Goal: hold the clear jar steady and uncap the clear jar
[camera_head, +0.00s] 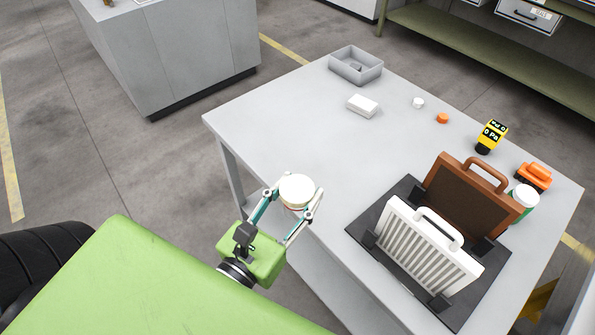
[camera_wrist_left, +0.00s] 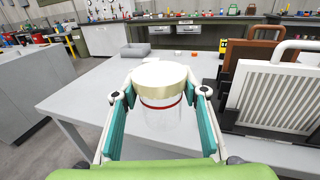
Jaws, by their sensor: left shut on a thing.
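The clear jar (camera_wrist_left: 162,122) is see-through with a dark red band and a wide cream-white lid (camera_wrist_left: 158,76) on top. In the head view the lid (camera_head: 297,189) hides most of the jar. My left gripper (camera_head: 290,205) is shut on the jar, with one finger on each side below the lid; its fingers also show in the wrist view (camera_wrist_left: 160,105). The jar looks upright and is held at the near left edge of the table. The lid is on the jar. My right gripper is not in view.
The grey table (camera_head: 290,125) has free room at its middle left. A black stand (camera_head: 363,230) holds a white slatted panel (camera_head: 420,250) and a brown panel (camera_head: 465,195). A grey bin (camera_head: 355,65), white box (camera_head: 363,105), small caps and a yellow gauge (camera_head: 492,134) sit farther back.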

